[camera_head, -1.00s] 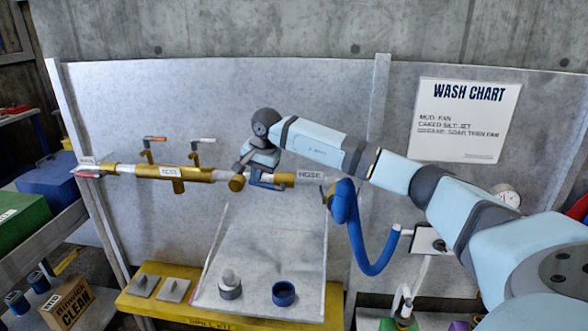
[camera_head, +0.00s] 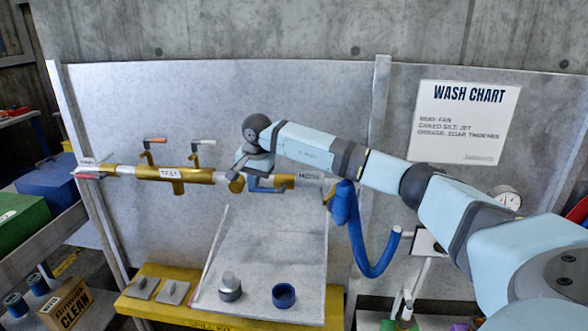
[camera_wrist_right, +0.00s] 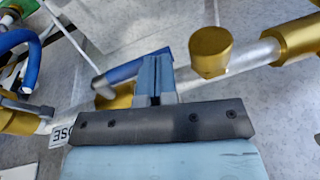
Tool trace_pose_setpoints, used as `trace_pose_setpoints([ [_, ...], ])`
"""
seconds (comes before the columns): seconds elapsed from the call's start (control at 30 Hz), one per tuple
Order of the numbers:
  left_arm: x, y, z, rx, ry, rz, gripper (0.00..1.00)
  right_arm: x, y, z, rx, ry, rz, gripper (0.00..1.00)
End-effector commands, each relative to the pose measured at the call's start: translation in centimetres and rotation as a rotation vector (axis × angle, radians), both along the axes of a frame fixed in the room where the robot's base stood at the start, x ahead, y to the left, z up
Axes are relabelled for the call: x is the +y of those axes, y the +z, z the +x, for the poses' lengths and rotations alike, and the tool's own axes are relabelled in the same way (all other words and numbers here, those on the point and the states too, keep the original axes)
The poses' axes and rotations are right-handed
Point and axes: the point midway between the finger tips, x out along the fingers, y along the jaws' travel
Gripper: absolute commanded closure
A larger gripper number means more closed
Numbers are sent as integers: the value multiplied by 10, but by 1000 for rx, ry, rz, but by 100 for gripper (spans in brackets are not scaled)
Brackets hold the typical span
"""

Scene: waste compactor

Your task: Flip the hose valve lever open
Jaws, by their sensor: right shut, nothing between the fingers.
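The hose valve is a brass body (camera_head: 284,181) on the pipe beside the HOSE label, with a blue lever (camera_head: 265,188) lying roughly along the pipe. In the right wrist view the blue lever (camera_wrist_right: 125,73) runs from near the brass body (camera_wrist_right: 116,98) up to behind my fingertips. My right gripper (camera_head: 236,174) is shut and empty at the lever's left end. In the right wrist view its closed fingers (camera_wrist_right: 156,78) overlap the lever's end; I cannot tell whether they touch it. My left gripper is not in view.
A brass TEST manifold (camera_head: 172,174) with orange-tipped (camera_head: 154,140) and white-tipped (camera_head: 203,142) levers is left of my gripper. A brass knob (camera_wrist_right: 210,50) is close to my fingers. A blue hose (camera_head: 370,255) hangs to the right.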

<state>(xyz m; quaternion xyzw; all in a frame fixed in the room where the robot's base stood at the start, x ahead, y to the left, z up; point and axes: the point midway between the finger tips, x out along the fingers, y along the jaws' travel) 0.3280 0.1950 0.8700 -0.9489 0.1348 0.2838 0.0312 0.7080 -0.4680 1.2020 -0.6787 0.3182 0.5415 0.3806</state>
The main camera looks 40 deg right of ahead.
Motion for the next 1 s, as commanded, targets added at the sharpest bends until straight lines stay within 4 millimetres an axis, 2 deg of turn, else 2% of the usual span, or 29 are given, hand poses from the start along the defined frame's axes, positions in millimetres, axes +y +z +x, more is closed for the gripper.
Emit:
trace_pose_setpoints([
  [0.07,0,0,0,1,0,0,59,1,-2,-1,4,1,0,100],
  [0.17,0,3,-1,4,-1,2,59,2,6,-2,4,1,0,100],
  [0.37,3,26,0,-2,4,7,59,9,46,-8,-2,-2,-2,100],
  [0.43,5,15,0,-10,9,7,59,20,49,-1,-5,-1,1,100],
  [0.7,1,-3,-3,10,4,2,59,50,93,25,-4,-3,0,100],
  [0.83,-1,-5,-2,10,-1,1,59,58,106,32,-3,-3,0,100],
  [1.0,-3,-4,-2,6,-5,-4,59,62,112,35,-1,-4,-1,100],
])
